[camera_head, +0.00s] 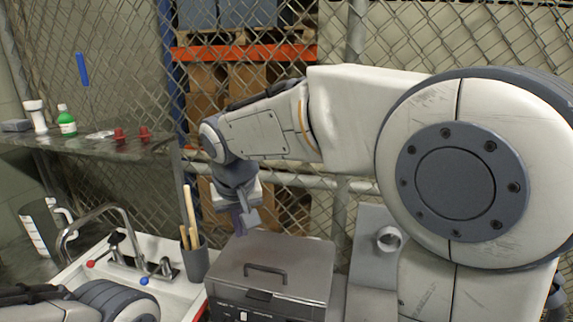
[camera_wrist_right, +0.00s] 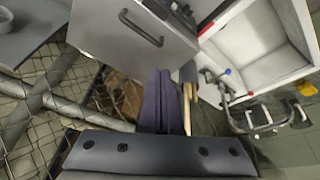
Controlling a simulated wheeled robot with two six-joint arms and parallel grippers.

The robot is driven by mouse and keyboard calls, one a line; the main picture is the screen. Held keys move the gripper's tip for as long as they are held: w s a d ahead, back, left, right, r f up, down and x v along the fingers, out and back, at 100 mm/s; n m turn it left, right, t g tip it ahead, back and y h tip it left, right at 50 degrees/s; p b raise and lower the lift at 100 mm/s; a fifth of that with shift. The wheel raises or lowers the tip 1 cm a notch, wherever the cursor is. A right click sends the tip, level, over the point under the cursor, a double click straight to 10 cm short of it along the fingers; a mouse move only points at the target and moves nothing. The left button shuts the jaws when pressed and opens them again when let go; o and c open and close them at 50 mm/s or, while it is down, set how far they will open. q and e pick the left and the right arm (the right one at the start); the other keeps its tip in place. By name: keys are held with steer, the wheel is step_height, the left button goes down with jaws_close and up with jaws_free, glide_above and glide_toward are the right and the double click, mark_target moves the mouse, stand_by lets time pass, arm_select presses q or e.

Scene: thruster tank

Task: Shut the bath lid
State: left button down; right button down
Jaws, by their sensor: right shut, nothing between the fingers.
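The bath is a grey metal box (camera_head: 284,313) at the bottom middle of the head view, with controls on its front. Its lid (camera_head: 300,258) carries a bar handle (camera_head: 266,271) and appears to lie flat on top; a small gap cannot be ruled out. The lid also shows in the right wrist view (camera_wrist_right: 95,28). My right gripper (camera_head: 246,222) is at the lid's far left corner, its fingers shut and empty, pointing down. In the right wrist view, the fingers (camera_wrist_right: 156,98) are together beside the lid's edge; contact is unclear. My left gripper is out of view.
A white sink (camera_head: 75,272) with a tap (camera_head: 95,212) stands left of the bath. A grey cup (camera_head: 195,262) with wooden-handled tools stands between them, close to my right gripper. A shelf (camera_head: 90,150) with bottles and a wire fence (camera_head: 420,40) stand behind.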

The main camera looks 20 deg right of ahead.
steer(key=w+d+r+m+t+h, duration=0.25)
steer(key=w+d+r+m, duration=0.55)
steer(key=w+d, duration=0.6)
steer(key=shift+n+h, duration=0.55)
steer(key=shift+n, duration=0.05)
steer(key=p+x, duration=0.1)
steer(key=x, duration=0.2)
steer(key=p+x, duration=0.1)
steer(key=x, duration=0.2)
steer(key=p+x, duration=0.2)
steer(key=x, duration=0.1)
steer(key=shift+w+d+r, duration=0.3)
steer(key=shift+w+r, duration=0.05)
steer(key=shift+w, duration=0.1)
